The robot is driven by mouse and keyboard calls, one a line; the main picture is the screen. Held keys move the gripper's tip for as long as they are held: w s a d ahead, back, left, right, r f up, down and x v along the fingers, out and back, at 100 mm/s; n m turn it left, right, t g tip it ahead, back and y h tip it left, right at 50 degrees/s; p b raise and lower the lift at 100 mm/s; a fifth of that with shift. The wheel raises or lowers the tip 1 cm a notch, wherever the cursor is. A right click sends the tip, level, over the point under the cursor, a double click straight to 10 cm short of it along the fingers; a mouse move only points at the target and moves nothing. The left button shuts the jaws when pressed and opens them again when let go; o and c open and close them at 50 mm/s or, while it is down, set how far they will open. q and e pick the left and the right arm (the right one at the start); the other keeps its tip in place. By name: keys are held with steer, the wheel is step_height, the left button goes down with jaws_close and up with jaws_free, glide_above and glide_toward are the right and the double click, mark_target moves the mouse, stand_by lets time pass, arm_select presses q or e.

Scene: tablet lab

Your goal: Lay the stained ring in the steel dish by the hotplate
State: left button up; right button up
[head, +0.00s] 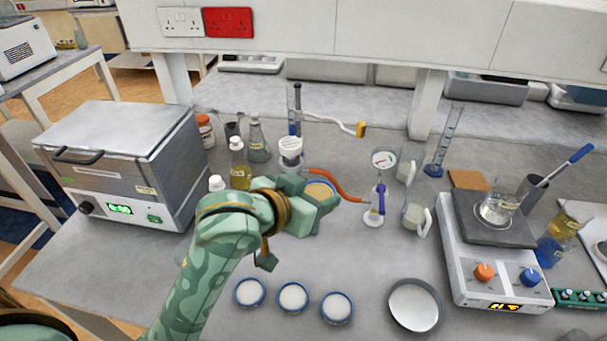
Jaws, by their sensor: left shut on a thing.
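My left gripper (315,205) is over the middle of the bench, seen from above and behind. It is shut on a small round thing with a tan face (319,190), which looks like the stained ring; the fingers hide much of it. The steel dish (414,307) is a shallow, round, pale dish at the front, left of the hotplate (492,270). It looks empty. The gripper is up and left of the dish in the picture, apart from it. My right gripper is not in view.
Three small blue-rimmed dishes (293,298) with white contents stand in a row left of the steel dish. The hotplate bears a beaker (497,209). A steel oven (125,160) is at left. The front left bench is clear.

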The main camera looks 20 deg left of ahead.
arm_select(q)
steer(key=d+r+m+g+h, duration=0.1)
steer(key=d+m+g+h, duration=0.8)
steer(key=m, duration=0.5)
steer(key=shift+s+d+r+g+h, duration=0.2)
steer(key=shift+s+d+g+h, duration=0.25)
steer(key=shift+d+g, duration=0.7)
steer(key=shift+a, duration=0.2)
